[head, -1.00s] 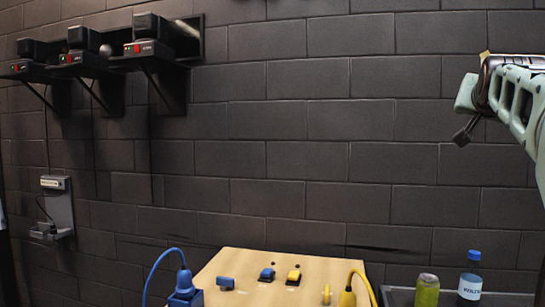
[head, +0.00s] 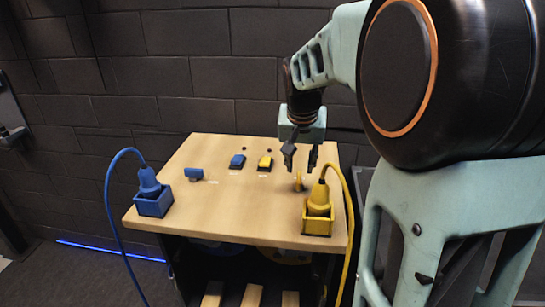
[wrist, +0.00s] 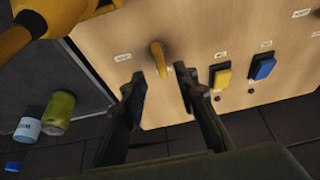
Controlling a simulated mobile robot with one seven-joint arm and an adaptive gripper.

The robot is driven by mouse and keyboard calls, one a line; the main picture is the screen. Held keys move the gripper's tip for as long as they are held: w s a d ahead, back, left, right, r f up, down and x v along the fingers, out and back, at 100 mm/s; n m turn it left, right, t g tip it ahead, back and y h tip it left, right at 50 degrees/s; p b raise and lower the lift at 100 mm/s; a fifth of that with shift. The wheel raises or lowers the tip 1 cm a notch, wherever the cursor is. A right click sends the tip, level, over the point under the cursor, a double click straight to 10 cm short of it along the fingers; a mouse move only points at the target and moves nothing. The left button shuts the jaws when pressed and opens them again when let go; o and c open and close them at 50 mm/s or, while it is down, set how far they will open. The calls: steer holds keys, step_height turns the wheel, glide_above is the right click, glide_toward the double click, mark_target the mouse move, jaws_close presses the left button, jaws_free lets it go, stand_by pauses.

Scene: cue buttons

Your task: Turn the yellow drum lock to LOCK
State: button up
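The yellow drum lock (head: 298,182) is a small upright knob on the right side of the wooden tabletop (head: 250,210). In the wrist view the yellow drum lock (wrist: 158,58) shows as a raised handle between small white labels, too blurred to read surely. My gripper (head: 300,160) points down just above the knob. In the wrist view my gripper (wrist: 160,92) has its two dark fingers apart, one on either side of the line to the knob. Nothing is between them; they do not appear to touch it.
A yellow plug in a yellow socket box (head: 318,215) with a cable stands close in front of the knob. Yellow (head: 265,162) and blue (head: 237,161) buttons, a blue knob (head: 193,174) and a blue plug box (head: 153,203) are to the left.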

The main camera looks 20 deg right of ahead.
mark_target(299, 177)
steer(key=x, duration=0.6)
steer(key=shift+w, duration=0.2)
steer(key=shift+c, duration=0.5)
jaws_close()
